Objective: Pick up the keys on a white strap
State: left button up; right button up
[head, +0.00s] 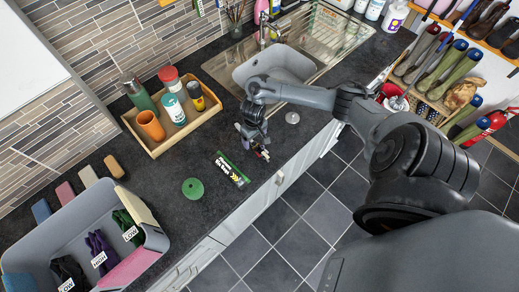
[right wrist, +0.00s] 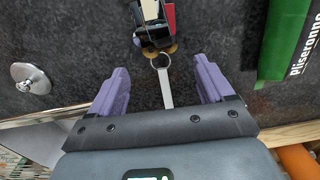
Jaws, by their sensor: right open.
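The keys (right wrist: 153,22) lie on the dark worktop in the right wrist view, with a dark fob, red and cream pieces and a metal ring (right wrist: 160,61). A white strap (right wrist: 166,88) runs from the ring towards my gripper, between its fingers in the picture; its near end is hidden behind the gripper body. My right gripper (right wrist: 162,85) is open, a purple finger on either side of the strap, with no visible contact. In the head view my right gripper (head: 257,146) hangs over the worktop by its front edge and mostly hides the keys. My left gripper is not in view.
A green package (head: 232,168) lies close by, also in the right wrist view (right wrist: 287,40). A metal knob (head: 292,117) is on the other side. A green disc (head: 192,188), a wooden tray (head: 159,151) and the sink (head: 274,66) are farther off.

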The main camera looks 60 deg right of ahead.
aim_at(254, 143)
jog(key=shift+f, duration=1.7)
jog(key=shift+c, duration=0.3)
jog(key=c, duration=1.2)
